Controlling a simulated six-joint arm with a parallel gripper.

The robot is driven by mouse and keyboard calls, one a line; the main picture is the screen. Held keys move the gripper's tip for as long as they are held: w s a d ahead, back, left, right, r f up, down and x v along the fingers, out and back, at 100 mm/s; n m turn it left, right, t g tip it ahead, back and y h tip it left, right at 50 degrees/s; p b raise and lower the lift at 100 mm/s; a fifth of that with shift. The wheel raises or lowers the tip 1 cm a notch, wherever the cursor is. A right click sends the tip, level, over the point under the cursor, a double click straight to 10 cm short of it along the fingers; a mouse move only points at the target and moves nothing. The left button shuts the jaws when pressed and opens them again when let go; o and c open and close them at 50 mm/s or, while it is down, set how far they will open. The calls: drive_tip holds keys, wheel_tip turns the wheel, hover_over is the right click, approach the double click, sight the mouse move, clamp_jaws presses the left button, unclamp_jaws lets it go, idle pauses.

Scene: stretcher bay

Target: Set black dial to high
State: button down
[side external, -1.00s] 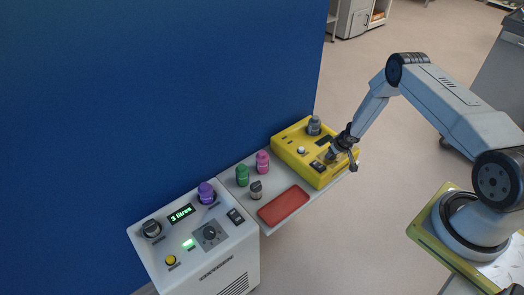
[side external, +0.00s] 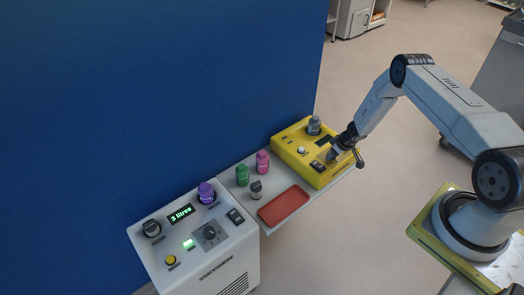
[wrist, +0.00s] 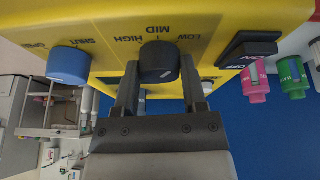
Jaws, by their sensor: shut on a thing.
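The black dial (wrist: 160,62) is on the front face of the yellow unit (wrist: 110,22), which also shows in the side external view (side external: 286,151). Its labels LOW, MID and HIGH appear upside down in the wrist view, with HIGH left of MID and LOW to the right. My gripper (wrist: 160,78) has one finger on each side of the dial and is shut on it. In the side external view my gripper (side external: 333,155) is at the unit's front, and the dial is hidden there. I cannot clearly read the dial's pointer.
A blue knob (wrist: 68,65) marked OPEN and SHUT is left of the dial, and a black rocker switch (wrist: 250,46) is right. A white console (side external: 195,240) stands front left.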

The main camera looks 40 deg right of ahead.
drive_tip(key=shift+d+n+y, duration=0.15)
drive_tip(key=shift+n+y, duration=0.55)
drive_tip(key=shift+n, duration=1.1)
drive_tip(key=n, duration=0.2)
drive_tip(key=n+g+y, duration=0.1)
drive_tip(key=n, duration=0.1)
drive_tip(key=shift+w+d+y, duration=0.1)
drive_tip(key=shift+y, duration=0.2)
drive_tip(key=n+g+y, duration=0.1)
drive_tip(key=n, duration=0.2)
drive_tip(key=shift+n, duration=0.4)
drive_tip(key=shift+w+n+g+y, duration=0.15)
drive_tip(key=shift+n+g, duration=0.15)
drive_tip(key=shift+n, duration=0.6)
drive_tip(key=shift+n+g+y, duration=0.15)
drive_tip(key=shift+n+g, duration=0.15)
drive_tip(key=shift+n, duration=0.6)
drive_tip(key=shift+c, duration=0.7)
unclamp_jaws()
drive_tip(key=shift+d+r, duration=0.1)
drive_tip(key=shift+r, duration=0.05)
